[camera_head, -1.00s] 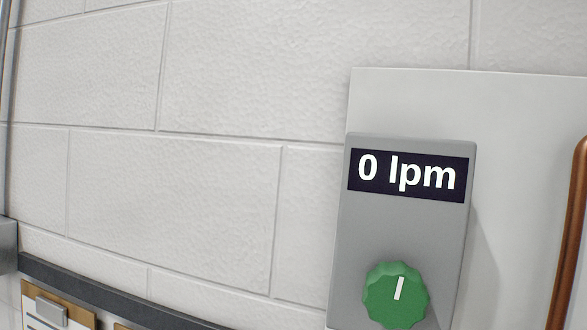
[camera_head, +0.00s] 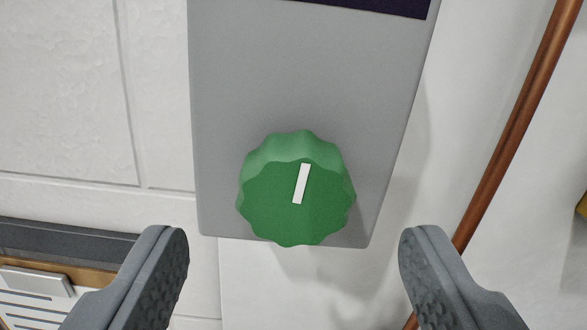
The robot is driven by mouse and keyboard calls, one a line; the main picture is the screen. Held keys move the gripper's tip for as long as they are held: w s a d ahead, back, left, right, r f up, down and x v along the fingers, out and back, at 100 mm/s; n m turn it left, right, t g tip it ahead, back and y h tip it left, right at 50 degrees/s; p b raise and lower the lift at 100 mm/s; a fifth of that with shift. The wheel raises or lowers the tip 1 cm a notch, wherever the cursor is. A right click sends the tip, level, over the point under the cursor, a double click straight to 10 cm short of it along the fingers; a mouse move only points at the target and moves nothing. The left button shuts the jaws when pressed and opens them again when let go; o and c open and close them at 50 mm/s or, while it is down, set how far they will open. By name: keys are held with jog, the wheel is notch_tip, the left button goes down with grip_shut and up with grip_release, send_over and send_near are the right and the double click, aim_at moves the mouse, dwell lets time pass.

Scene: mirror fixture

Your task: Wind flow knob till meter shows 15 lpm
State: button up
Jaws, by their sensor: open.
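The green flow knob (camera_head: 296,205) sits on the lower part of the grey meter box (camera_head: 300,80). It has a scalloped rim and a white mark pointing up, tilted slightly right. The meter's dark display (camera_head: 385,6) shows only its lower edge at the top of the view, so its reading is hidden. My gripper (camera_head: 292,250) is open and empty. Its two dark grey fingers stand apart, one to the lower left and one to the lower right of the knob, not touching it.
A copper pipe (camera_head: 512,125) runs slanting down at the right. A dark ledge (camera_head: 65,240) and a clipboard (camera_head: 40,285) are at the lower left. The white block wall (camera_head: 65,95) beside the box is bare.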

aim_at(292, 216)
jog(key=shift+w, duration=1.5)
jog(key=shift+w, duration=0.1)
jog(key=c, duration=1)
